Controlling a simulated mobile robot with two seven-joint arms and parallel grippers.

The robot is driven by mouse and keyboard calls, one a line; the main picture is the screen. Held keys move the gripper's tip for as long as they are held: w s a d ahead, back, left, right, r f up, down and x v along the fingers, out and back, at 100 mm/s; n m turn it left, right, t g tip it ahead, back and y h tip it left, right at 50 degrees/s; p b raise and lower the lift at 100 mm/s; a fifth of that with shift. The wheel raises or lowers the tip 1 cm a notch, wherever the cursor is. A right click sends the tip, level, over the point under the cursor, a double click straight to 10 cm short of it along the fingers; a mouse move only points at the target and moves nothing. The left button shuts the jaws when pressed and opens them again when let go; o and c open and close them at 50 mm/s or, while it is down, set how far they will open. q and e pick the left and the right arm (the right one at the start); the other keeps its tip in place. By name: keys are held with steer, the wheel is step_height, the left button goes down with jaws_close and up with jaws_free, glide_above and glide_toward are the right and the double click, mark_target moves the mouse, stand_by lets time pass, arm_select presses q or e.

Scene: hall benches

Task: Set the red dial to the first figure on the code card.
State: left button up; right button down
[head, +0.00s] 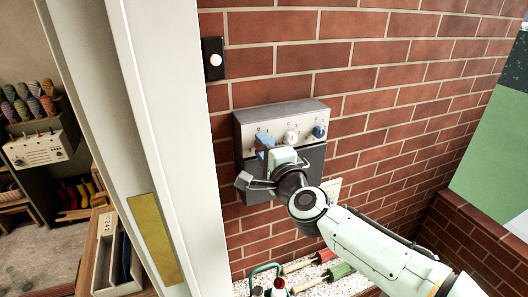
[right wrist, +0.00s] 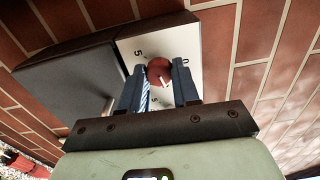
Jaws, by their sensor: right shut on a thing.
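A grey control box (head: 290,108) with a white dial panel is fixed to the brick wall. My right gripper (head: 266,150) is at the left end of this panel and hides the red dial in the head view. In the right wrist view the red dial (right wrist: 158,71) sits between the fingers of my right gripper (right wrist: 160,80), which are shut on it. A pale pointer mark on the dial points to the lower right; figures around it include 5 and 0. A small card (head: 107,223) with figures, possibly 242, stands left of the white post. My left gripper is out of view.
A white dial (head: 291,137) and a blue dial (head: 320,131) are right of the gripper. A black plate with a white button (head: 214,59) is above left. The white post (head: 160,120) stands close on the left. Red- and green-handled tools (head: 340,270) lie below.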

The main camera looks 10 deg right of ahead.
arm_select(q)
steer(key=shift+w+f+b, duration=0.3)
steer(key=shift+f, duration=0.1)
arm_select(e)
steer(key=shift+m, duration=1.1)
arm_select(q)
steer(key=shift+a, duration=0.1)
arm_select(e)
steer(key=c, duration=0.8)
jaws_free()
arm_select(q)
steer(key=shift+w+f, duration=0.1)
arm_select(e)
steer(key=shift+s, duration=0.15)
